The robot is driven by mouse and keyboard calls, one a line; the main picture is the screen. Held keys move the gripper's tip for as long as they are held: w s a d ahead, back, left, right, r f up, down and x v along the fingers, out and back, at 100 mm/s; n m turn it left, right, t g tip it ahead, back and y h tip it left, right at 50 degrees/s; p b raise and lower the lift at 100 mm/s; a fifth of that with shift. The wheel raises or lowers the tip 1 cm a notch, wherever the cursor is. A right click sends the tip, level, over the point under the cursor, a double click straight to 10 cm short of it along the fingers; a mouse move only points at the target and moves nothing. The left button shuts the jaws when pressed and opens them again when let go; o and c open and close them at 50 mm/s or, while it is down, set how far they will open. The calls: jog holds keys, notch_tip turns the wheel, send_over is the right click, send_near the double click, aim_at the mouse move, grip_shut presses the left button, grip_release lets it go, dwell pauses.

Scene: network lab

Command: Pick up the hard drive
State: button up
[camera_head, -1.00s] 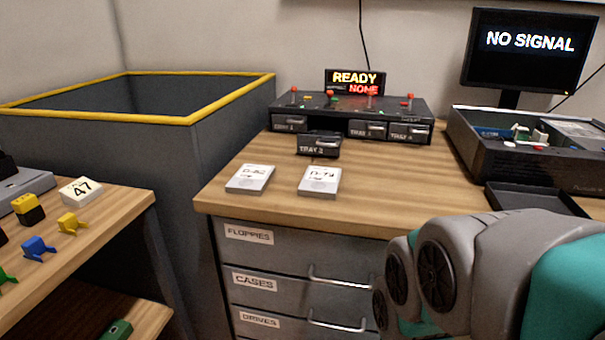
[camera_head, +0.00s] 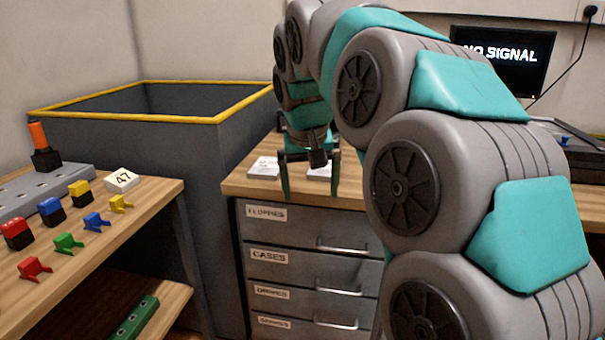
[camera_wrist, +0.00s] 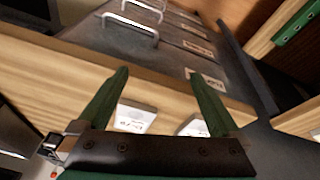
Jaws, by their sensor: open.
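Two flat, light-grey hard drives with white labels lie on the wooden desk. In the head view, the left drive (camera_head: 264,167) is partly clear and the right drive (camera_head: 320,172) is mostly hidden behind my gripper. In the wrist view, which looks roughly upside down, the drives show as one nearer the left finger (camera_wrist: 135,117) and one nearer the right finger (camera_wrist: 193,125). My gripper (camera_head: 311,192) is open and empty, with two green fingers apart at the desk's front edge. The fingers (camera_wrist: 158,76) also show in the wrist view. I see no contact with either drive.
A drawer cabinet (camera_head: 300,232) with several handles stands under the desk. A grey bin (camera_head: 180,150) with a yellow rim stands left of it. A side bench (camera_head: 150,205) at the left holds coloured blocks, clips and a "47" tag (camera_head: 122,180). A monitor (camera_head: 500,58) is behind my arm.

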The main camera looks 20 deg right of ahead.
aim_at(324, 171)
jog(key=w+d+r+m, duration=0.1)
jog(key=w+d+r, duration=0.1)
jog(key=w+d+r+m+t, duration=0.1)
jog(key=w+d+r, duration=0.1)
jog(key=w+r, duration=0.1)
jog(key=w+d+r+m+h, duration=0.1)
jog(key=w+d+r, duration=0.1)
jog(key=w, duration=0.1)
jog(key=shift+d+r+p, duration=0.15)
jog(key=shift+d+p, duration=0.1)
jog(key=shift+p, duration=0.05)
jog(key=shift+x, duration=2)
jog(key=shift+a+p+x, duration=0.2)
jog(key=shift+p+x, duration=0.1)
jog(key=shift+x, duration=1.55)
jog(key=shift+s, duration=0.1)
jog(key=c, duration=1.5)
